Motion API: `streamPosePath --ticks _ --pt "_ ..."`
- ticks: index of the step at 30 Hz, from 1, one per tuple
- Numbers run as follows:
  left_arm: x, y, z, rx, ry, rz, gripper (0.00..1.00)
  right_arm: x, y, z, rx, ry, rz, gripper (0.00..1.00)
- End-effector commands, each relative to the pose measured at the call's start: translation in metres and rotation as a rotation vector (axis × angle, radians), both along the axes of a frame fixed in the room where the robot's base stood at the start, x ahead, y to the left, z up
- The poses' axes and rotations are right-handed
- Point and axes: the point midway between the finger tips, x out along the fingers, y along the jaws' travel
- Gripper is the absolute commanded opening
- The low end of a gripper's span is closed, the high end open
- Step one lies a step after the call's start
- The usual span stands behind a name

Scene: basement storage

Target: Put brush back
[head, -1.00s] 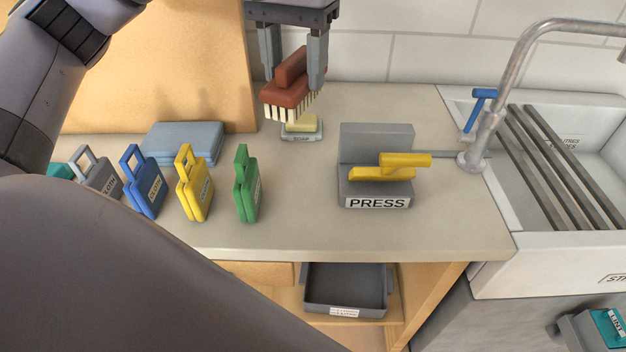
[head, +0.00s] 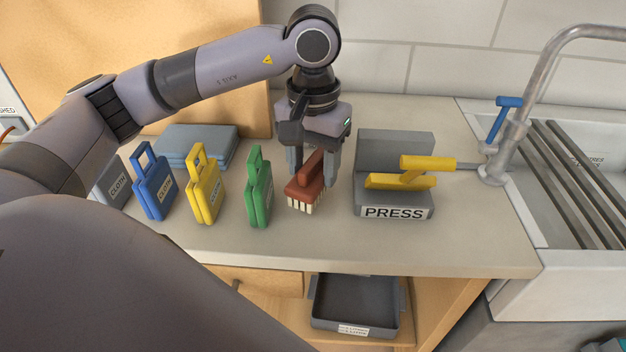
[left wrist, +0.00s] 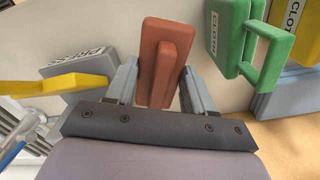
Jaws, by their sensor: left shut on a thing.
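The brush (head: 306,188) has a red-brown back with a raised grip and pale bristles pointing down. My left gripper (head: 314,172) is shut on the brush's grip. It holds the brush over the counter between the green cloth holder and the press; I cannot tell whether the bristles touch the counter. In the left wrist view the brush (left wrist: 163,60) sits between the two fingers of my left gripper (left wrist: 155,85). The soap dish seen earlier is hidden behind my arm and gripper. My right gripper is not in view.
The green cloth holder (head: 259,190) stands close left of the brush, with yellow (head: 204,190), blue (head: 153,187) and grey ones further left. The grey press (head: 395,150) with yellow handle stands right. A sink (head: 575,235) is far right; a grey tray (head: 355,312) sits below the counter.

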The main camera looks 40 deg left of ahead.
Motion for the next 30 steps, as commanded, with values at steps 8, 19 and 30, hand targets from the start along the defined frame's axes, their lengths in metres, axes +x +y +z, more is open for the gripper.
streamPosePath --ticks 8,19,30 --pt "0.0 0.0 -0.036 0.0 0.001 -0.001 0.24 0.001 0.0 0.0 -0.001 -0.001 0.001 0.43" --pt "0.0 0.0 -0.041 0.0 0.0 -0.001 0.56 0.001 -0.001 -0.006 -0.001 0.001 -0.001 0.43" --pt "0.0 0.0 -0.039 0.0 0.001 -0.001 0.78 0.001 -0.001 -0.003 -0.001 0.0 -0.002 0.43"
